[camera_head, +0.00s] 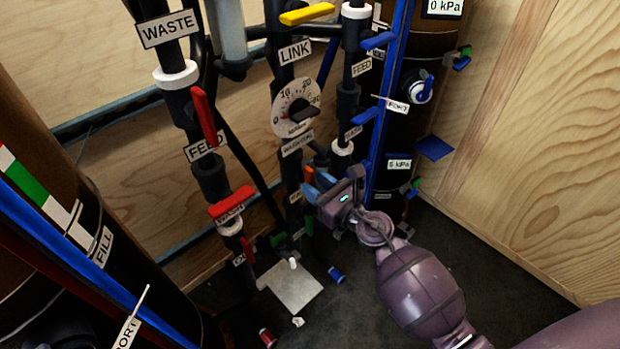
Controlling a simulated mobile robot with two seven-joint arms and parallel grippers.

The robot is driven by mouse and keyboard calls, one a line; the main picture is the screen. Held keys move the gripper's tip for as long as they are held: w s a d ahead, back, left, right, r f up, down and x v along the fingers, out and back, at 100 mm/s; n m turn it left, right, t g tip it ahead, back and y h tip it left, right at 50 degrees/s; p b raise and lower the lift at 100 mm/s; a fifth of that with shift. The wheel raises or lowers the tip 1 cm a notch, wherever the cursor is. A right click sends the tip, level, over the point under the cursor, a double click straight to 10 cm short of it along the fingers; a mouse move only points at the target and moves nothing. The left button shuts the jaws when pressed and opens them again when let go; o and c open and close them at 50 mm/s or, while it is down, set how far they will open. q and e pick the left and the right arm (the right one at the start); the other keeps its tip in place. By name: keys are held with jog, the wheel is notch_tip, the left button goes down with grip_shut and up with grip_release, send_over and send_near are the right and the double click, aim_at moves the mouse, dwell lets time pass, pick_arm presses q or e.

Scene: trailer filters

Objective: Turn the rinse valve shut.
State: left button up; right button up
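My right gripper (324,196) reaches in from the lower right to the lower part of the middle pipes. Small blue parts (311,194) show at its fingertips; I cannot tell whether they are a valve handle or part of the gripper. Whether the fingers are open or shut is unclear. I cannot read a rinse label on any valve; the small labels near the gripper are too small or partly hidden. My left gripper is not in view.
Red handles sit on the left pipe by the FEED label (205,150) and the WASH label (231,207). A yellow handle (307,14) is above the LINK label. A round dial (296,106) is mid-pipe. Blue handles crowd the right pipes. Floor (480,270) at right is clear.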

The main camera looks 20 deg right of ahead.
jog(key=shift+x, duration=1.25)
grip_shut()
